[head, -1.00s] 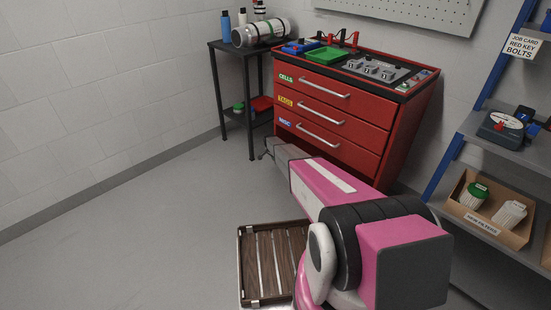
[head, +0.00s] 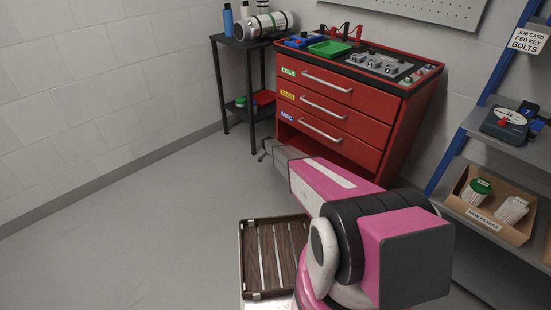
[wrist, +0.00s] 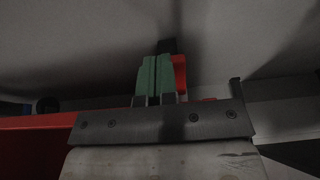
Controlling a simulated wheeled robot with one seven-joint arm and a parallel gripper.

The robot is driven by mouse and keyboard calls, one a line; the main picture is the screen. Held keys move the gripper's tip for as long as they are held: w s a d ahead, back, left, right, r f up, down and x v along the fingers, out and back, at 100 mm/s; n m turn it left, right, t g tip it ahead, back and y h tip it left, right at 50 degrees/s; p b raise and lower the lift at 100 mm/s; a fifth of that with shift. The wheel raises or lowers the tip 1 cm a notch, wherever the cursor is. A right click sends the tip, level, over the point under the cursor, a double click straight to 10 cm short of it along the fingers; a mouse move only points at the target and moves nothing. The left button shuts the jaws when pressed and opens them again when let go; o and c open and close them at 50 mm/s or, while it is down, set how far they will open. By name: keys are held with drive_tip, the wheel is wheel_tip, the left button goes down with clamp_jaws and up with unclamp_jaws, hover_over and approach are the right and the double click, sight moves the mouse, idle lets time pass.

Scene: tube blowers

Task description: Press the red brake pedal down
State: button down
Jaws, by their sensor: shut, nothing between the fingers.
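A small red piece (wrist: 180,73) shows in the wrist view, right beside the fingers; it may be the brake pedal, and I cannot tell whether they touch it. My gripper (wrist: 154,72) has green fingers, shut together and empty, pointing over grey floor. In the head view my gripper (head: 265,150) is small, low at the front left foot of the red drawer cabinet (head: 345,112). No pedal can be made out there; my pink arm and the cabinet cover part of that area.
A black side table (head: 238,95) with a cylinder stands left of the cabinet. A shelf rack (head: 500,150) with a filter box (head: 490,222) stands at the right. The floor at left is clear.

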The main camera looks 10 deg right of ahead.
drive_tip(key=shift+r, duration=0.1)
idle(0.6)
drive_tip(key=shift+r, duration=0.75)
